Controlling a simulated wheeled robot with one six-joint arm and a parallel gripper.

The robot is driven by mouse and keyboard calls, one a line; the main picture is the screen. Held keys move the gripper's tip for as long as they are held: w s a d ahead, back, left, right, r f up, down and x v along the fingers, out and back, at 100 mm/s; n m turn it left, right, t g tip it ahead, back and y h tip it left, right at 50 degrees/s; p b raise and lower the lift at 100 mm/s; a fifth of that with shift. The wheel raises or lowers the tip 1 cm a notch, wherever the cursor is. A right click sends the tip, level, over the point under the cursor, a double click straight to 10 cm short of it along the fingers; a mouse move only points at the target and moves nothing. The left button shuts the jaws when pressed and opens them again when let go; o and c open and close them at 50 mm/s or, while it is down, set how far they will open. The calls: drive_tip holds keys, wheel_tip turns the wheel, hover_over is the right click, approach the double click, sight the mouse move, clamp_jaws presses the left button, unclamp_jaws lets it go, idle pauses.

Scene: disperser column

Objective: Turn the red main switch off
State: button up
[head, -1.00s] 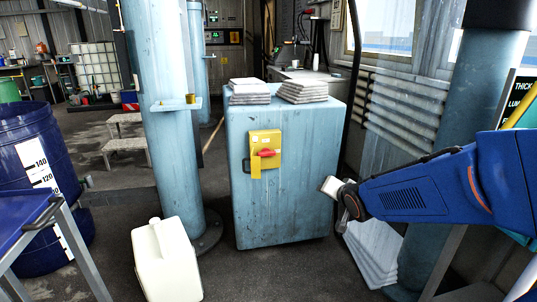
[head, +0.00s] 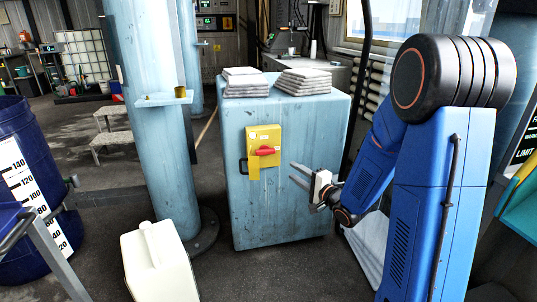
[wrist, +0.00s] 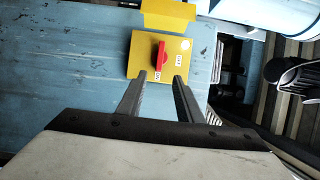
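The red main switch (head: 265,151) is a red handle on a yellow plate (head: 257,138), fixed to the front of a pale blue cabinet (head: 290,205). In the head view the handle lies roughly level. In the wrist view the red handle (wrist: 161,56) shows beyond my fingertips, nearer the left one, with small white labels on the plate. My gripper (head: 299,174) is to the right of the switch and a little lower, in front of the cabinet. Its two fingers (wrist: 162,78) are apart with nothing between them. They appear clear of the handle.
Stacks of flat sacks (head: 303,80) lie on the cabinet top. A blue column (head: 150,110) stands left of it, with a white canister (head: 158,262) on the floor. A blue drum (head: 35,185) is at far left.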

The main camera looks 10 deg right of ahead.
sight(267, 153)
drive_tip(key=x, duration=1.7)
drive_tip(key=shift+w, duration=0.1)
clamp_jaws()
